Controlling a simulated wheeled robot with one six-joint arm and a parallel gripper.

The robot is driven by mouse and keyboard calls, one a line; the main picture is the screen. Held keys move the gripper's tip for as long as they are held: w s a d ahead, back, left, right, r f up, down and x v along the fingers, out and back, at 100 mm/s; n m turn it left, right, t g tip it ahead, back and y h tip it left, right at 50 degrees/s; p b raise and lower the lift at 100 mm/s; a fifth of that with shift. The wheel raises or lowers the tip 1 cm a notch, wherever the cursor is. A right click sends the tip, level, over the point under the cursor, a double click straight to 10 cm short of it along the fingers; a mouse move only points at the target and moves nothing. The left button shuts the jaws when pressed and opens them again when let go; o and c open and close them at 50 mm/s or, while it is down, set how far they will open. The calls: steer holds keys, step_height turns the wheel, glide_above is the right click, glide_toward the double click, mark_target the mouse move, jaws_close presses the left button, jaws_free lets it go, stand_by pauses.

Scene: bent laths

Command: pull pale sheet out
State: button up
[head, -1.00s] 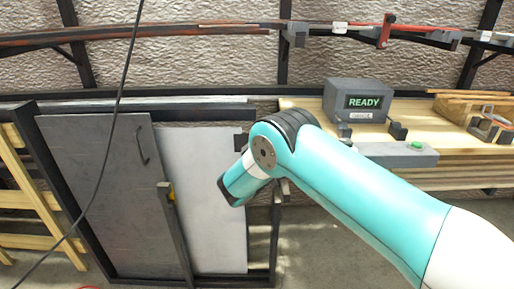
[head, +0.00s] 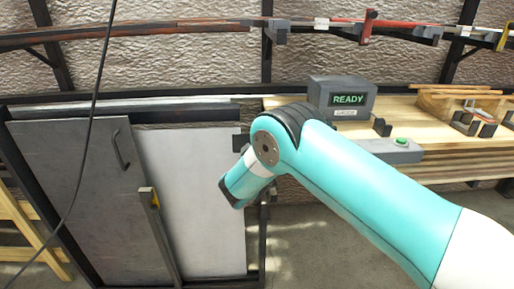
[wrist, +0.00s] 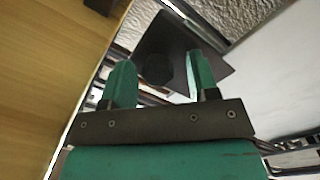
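The pale sheet (head: 195,195) stands upright in a dark metal rack, partly behind a grey panel with a handle (head: 75,190). In the wrist view a broad pale surface, probably this sheet (wrist: 275,75), fills the right side. My gripper (wrist: 162,78) shows in the wrist view with its two green fingers apart and nothing seen between them. A dark square plate with a round dark spot (wrist: 185,55) lies beyond the fingers. In the head view my arm's wrist is in front of the sheet's right edge, and the fingers are hidden.
A wooden bench to the right bears a grey box reading READY (head: 342,97) and a green button (head: 401,141). A black cable (head: 88,130) hangs at left. Floor shows below the bench.

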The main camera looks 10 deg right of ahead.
steer(key=s+a+b, duration=0.3)
steer(key=s+b, duration=1.1)
steer(key=s, duration=0.3)
steer(key=shift+a, duration=0.15)
